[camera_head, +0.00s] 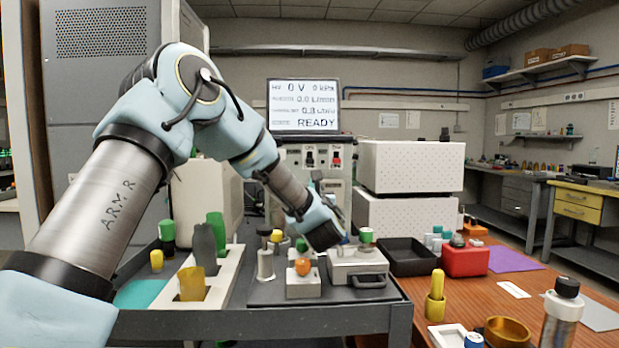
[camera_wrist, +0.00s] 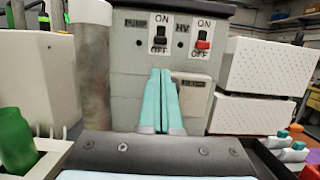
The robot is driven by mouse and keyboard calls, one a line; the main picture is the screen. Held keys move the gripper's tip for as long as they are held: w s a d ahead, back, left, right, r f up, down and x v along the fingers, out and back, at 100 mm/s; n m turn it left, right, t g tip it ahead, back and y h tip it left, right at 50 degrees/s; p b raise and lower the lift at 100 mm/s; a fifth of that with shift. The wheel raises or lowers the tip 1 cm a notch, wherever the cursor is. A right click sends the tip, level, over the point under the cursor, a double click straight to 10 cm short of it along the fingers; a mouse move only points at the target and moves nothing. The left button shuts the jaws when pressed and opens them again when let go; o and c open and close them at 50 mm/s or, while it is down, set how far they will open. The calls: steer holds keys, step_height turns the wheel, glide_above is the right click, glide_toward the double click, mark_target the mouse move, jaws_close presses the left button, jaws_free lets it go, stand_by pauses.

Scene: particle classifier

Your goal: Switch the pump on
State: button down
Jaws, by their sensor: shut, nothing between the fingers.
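The pump switch (camera_wrist: 159,35) is a black toggle on a light plate marked ON above and OFF below, with PUMP written to its left. I cannot tell for sure which way its lever points. In the head view the pump switch (camera_head: 310,158) is small, on the front of the grey control cabinet (camera_wrist: 128,75). My gripper (camera_wrist: 161,72) is shut and empty, its pale teal fingers together. In the wrist view the fingertips appear just below the pump switch plate; I see no contact. In the head view the fingers are mostly hidden behind my wrist.
A red HV switch (camera_wrist: 203,42) sits right of the pump switch. A monitor (camera_head: 303,106) above reads 0 V, 0 kPa and READY. White perforated boxes (camera_head: 410,167) stand right of the cabinet. A cart (camera_head: 250,322) with small bottles and blocks lies in front, below my arm.

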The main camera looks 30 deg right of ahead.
mark_target(311, 160)
stand_by(0.3)
steer(key=p+x, duration=0.3)
steer(key=x, duration=0.7)
steer(key=shift+r+b, duration=0.9)
steer(key=shift+r, duration=0.55)
steer(key=shift+f, duration=0.1)
